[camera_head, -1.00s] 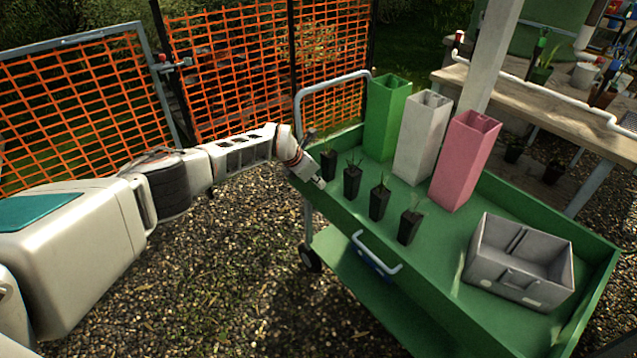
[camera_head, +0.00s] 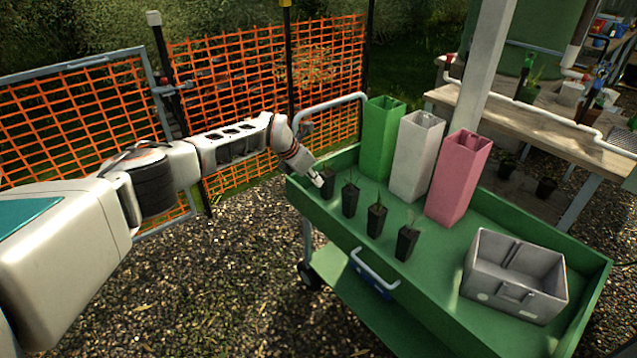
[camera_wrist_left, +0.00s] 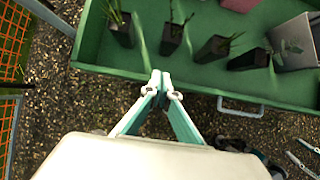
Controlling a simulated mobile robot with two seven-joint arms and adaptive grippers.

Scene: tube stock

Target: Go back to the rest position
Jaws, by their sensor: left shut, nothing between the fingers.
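My left gripper (camera_head: 318,181) is at the left end of the green cart, in front of the leftmost plant pot (camera_head: 327,186) in the head view.
Green (camera_head: 382,140), white (camera_head: 415,160) and pink (camera_head: 459,180) square tubes stand at the cart's back. A grey divided bin (camera_head: 515,280) sits at its right. An orange mesh fence (camera_head: 240,85) is behind. A wooden bench (camera_head: 530,125) stands at back right. Gravel in front is clear.

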